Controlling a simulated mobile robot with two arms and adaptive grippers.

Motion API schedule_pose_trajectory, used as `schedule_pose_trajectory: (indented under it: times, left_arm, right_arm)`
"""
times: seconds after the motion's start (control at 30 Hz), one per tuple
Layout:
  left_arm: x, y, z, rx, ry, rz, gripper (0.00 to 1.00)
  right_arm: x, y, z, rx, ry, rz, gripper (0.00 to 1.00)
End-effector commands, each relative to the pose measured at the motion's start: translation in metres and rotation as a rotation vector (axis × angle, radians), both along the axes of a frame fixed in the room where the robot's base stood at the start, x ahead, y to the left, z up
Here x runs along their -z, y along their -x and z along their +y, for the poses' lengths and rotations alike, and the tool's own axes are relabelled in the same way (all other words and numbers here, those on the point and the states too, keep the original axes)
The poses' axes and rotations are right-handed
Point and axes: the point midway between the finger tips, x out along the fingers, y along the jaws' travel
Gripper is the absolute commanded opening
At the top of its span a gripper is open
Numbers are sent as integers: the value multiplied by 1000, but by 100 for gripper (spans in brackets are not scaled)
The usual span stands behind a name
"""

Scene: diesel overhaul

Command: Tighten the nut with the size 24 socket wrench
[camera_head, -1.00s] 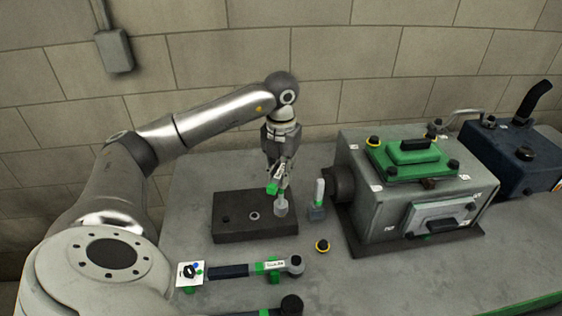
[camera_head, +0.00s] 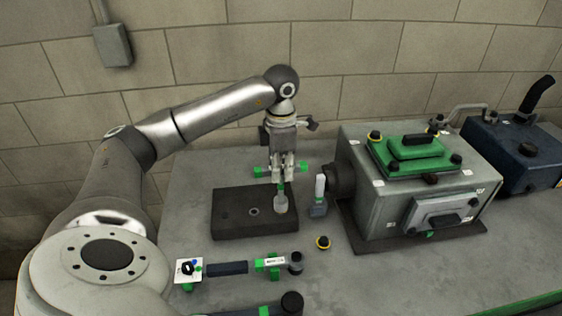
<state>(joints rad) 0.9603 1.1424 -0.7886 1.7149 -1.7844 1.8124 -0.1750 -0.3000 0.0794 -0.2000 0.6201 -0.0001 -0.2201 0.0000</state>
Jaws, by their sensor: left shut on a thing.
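My left gripper (camera_head: 283,176) points down over the right end of a dark block (camera_head: 235,228). It is shut on an upright tool, which looks like a socket wrench (camera_head: 282,204) with a green crossbar and a pale round socket end. The green ends stick out left and right of the fingers. The socket end is low over the block's right part; whether it touches cannot be told. Any nut under it is hidden, and the size marking is not readable. My right gripper is not in view.
A grey machine (camera_head: 410,205) with a green cover stands right of the block. An upright pale-handled tool (camera_head: 319,196) stands between them. A yellow-ringed black part (camera_head: 323,242) lies in front. A long dark-handled wrench (camera_head: 227,268) lies near the front. A blue tank (camera_head: 512,155) stands far right.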

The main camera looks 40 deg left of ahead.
Motion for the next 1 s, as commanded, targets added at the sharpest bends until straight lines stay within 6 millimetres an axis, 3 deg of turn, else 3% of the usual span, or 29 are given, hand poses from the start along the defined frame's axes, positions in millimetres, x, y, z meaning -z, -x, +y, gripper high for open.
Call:
schedule_pose_trajectory:
  times: [1.0]
  left_arm:
    - [2, 0, 1, 1212, -1, 0, 0]
  right_arm:
    - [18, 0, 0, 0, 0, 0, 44]
